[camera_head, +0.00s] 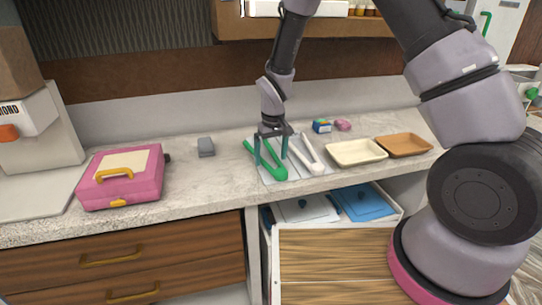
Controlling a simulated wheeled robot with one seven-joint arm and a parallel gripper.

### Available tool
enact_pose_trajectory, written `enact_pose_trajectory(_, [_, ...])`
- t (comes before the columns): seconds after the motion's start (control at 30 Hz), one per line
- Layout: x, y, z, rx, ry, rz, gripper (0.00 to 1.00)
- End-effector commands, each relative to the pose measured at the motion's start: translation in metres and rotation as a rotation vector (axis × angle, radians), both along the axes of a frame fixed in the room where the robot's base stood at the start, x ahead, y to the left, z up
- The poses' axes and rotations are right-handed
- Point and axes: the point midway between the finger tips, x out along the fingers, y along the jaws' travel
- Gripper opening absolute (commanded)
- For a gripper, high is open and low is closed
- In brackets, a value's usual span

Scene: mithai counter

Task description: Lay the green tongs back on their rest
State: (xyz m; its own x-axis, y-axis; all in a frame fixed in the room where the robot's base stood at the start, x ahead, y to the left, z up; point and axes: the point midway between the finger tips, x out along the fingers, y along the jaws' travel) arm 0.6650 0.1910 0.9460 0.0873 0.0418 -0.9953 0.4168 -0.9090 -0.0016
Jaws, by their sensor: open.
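The green tongs (276,171) lie on a light grey flat mat or tray (294,176) on the counter, slanting toward the front. White tongs (308,158) lie beside them to the right on the same light grey piece. My gripper (271,152) points down over the green tongs, its two dark fingers apart and open. The fingers overlap the green tongs in this view; I cannot tell whether they touch them. Which part is the rest is not clear from this view.
A small grey block (206,147) and a pink case (122,178) stand to the left. A cream tray (356,152) and a brown tray (404,145) lie to the right. Small blue and pink items sit behind. An open drawer (335,262) juts out below the counter.

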Motion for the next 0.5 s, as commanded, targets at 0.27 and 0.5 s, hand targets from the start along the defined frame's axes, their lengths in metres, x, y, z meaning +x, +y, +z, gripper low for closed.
enact_pose_trajectory(0.27, [0.000, 0.000, 0.008, 0.001, -0.002, 0.000, 1.00])
enact_pose_trajectory(0.5, [-0.004, -0.002, 0.052, 0.003, -0.004, 0.001, 1.00])
